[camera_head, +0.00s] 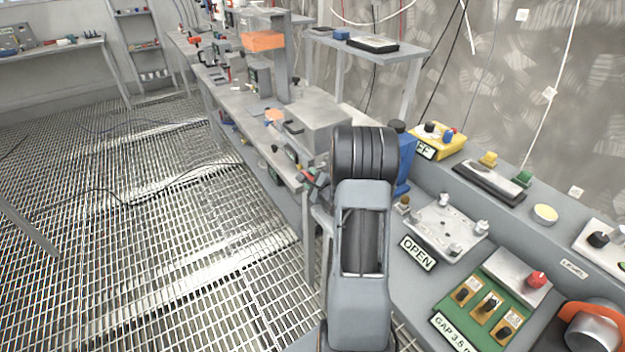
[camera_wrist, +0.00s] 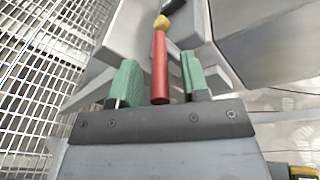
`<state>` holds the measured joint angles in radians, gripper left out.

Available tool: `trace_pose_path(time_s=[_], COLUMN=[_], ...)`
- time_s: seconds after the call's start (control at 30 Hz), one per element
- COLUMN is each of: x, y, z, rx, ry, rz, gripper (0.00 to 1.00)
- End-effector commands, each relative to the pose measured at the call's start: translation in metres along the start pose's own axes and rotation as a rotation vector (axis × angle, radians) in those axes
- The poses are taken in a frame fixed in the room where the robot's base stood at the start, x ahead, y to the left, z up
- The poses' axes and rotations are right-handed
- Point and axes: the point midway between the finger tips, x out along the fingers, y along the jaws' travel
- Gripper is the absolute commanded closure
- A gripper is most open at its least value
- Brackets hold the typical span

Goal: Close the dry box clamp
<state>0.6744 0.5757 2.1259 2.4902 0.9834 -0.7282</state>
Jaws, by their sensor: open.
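The clamp's red handle (camera_wrist: 160,68) with a yellow end (camera_wrist: 162,22) shows in the wrist view, in front of a grey metal surface that looks like the dry box (camera_wrist: 255,40). My gripper (camera_wrist: 158,60) has its two green fingers apart, one on each side of the red handle. Gaps show on both sides of the handle, and I see no contact. In the head view a grey box (camera_head: 318,118) stands on the bench beyond my arm. A small red and green patch beside my arm there is too small to make out, and my arm hides much of that area.
A long bench (camera_head: 250,105) with devices and an orange block (camera_head: 262,41) runs away to the back. A blue container (camera_head: 405,160) stands right of my arm. A grey bench with an OPEN label (camera_head: 418,253) fills the right.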

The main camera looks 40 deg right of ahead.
Motion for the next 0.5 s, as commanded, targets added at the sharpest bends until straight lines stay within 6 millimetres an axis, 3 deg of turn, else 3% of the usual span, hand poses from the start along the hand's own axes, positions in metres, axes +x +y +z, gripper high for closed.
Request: trace_pose_path(time_s=[0.2,0.5], x=[0.0001,0.0], y=[0.0001,0.0001], z=[0.0,0.0001], rx=[0.0,0.0], ry=[0.0,0.0], rz=[0.0,0.0], gripper=[0.59,0.87])
